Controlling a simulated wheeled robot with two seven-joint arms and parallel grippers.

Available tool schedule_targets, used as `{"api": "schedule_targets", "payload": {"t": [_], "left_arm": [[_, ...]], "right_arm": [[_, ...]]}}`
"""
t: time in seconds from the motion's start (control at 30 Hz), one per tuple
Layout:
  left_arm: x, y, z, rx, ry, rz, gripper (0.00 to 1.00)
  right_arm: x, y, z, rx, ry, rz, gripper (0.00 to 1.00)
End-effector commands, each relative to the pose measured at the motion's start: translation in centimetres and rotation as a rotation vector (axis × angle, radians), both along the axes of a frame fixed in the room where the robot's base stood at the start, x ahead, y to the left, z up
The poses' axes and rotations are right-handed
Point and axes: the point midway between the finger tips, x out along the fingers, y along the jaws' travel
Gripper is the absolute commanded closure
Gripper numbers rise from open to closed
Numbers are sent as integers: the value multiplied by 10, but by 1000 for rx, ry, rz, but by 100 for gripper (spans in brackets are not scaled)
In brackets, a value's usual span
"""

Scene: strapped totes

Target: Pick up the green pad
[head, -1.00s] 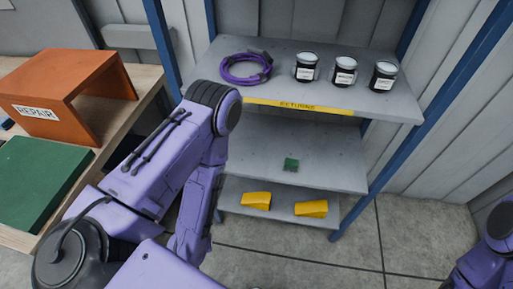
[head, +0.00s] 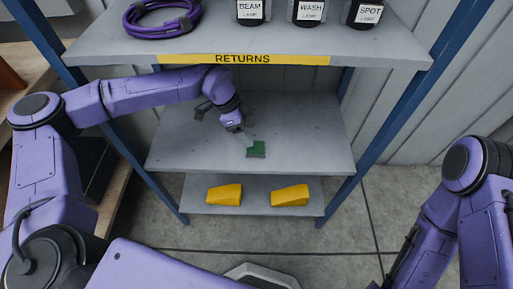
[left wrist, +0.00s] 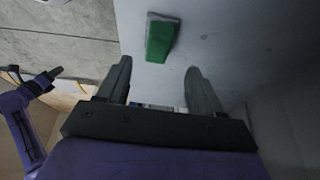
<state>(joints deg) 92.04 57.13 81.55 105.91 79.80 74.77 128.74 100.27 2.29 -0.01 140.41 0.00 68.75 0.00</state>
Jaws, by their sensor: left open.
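The green pad (head: 256,149) lies on the middle shelf (head: 300,130) of the rack, near its front edge. It also shows in the left wrist view (left wrist: 160,38), a little beyond the fingertips and roughly between them. My left gripper (head: 247,140) reaches in under the top shelf, just beside the pad in the head view. In the left wrist view its two fingers (left wrist: 157,80) are apart with nothing between them. I cannot tell whether a fingertip touches the pad. My right arm shows at the right edge of the head view, but its gripper is out of frame.
The top shelf (head: 380,46) carries a "RETURNS" label, a purple cable coil (head: 162,18) and three labelled dark jars. Two yellow wedges (head: 224,194) lie on the bottom shelf. Blue posts (head: 388,110) stand at the rack's sides. The middle shelf is otherwise clear.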

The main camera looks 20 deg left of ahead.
Motion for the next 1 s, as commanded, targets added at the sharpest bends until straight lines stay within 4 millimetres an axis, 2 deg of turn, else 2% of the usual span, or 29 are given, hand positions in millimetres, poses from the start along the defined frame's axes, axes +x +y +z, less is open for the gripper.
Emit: {"api": "schedule_targets", "payload": {"t": [0.4, 0.67, 0.7, 0.77, 0.8, 0.83, 1.0], "left_arm": [[1, -23, -60, 3, -2, -3, 34], [2, -25, -66, 3, -4, -1, 34], [2, -25, -66, 3, -4, -1, 41], [2, -25, -66, 3, -3, -2, 60], [2, -25, -66, 3, -3, -2, 73], [2, -25, -66, 3, -4, -3, 80], [2, -25, -66, 3, -5, -2, 80]], "right_arm": [[0, 0, 2, 0, 0, 0, 100], [0, 0, 1, 0, 0, 0, 100], [0, 0, 1, 0, 0, 0, 100], [0, 0, 1, 0, 0, 0, 100], [0, 0, 1, 0, 0, 0, 100], [0, 0, 1, 0, 0, 0, 100], [0, 0, 1, 0, 0, 0, 100]]}}
